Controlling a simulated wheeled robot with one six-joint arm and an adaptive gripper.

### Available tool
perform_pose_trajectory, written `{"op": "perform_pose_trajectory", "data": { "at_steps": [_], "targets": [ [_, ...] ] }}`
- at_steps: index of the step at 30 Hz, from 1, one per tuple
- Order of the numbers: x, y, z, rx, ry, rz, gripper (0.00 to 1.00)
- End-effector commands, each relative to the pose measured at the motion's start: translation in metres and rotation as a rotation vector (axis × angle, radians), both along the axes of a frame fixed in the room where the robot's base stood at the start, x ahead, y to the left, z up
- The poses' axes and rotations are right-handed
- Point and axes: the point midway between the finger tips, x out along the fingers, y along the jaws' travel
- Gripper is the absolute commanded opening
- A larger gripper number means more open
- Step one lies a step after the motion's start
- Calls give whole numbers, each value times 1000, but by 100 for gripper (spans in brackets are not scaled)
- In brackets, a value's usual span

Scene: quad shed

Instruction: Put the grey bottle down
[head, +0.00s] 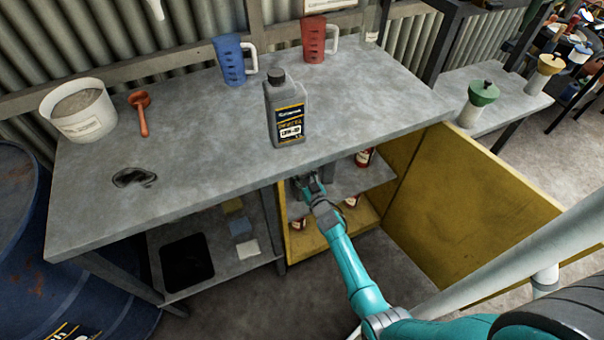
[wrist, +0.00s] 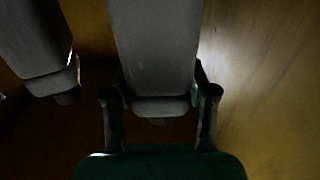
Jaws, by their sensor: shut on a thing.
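My gripper (head: 312,184) reaches into the open yellow cabinet under the bench. In the wrist view its fingers (wrist: 160,96) are shut on a grey bottle (wrist: 155,50), one finger on each side. In the head view the held bottle is mostly hidden by the bench edge and my gripper. Whether its base touches the shelf, I cannot tell. Another grey bottle (head: 286,108) with a dark label and black cap stands upright on the bench top, apart from my gripper.
A second grey item (wrist: 38,45) is close left of the held bottle. Red-and-white containers (head: 364,157) stand in the cabinet (head: 407,150), whose door (head: 470,205) hangs open to the right. The bench (head: 200,180) holds a blue jug (head: 231,62), red jug (head: 314,40), white bucket (head: 84,120) and red scoop (head: 140,105).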

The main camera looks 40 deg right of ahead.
Motion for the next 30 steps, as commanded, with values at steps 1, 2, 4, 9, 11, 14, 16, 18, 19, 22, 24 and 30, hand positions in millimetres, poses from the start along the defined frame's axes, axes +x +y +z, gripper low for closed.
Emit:
{"op": "perform_pose_trajectory", "data": {
  "at_steps": [1,2,4,9,11,14,16,18,19,22,24,30],
  "targets": [
    [1,-1,1,-2,-6,0,0],
    [1,-1,1,-1,-6,0,0],
    [1,-1,1,-2,-6,0,0],
    [1,-1,1,-2,-6,0,0],
    [1,-1,0,-2,-6,0,0],
    [0,0,-4,0,-1,0,64],
    [0,0,-4,0,-1,0,82],
    [0,0,-4,0,-1,0,82],
    [0,0,-4,0,-1,0,82],
    [0,0,-4,0,-1,0,82],
    [0,0,-4,0,-1,0,82],
    [-6,2,-2,0,0,-1,82]
  ]
}}
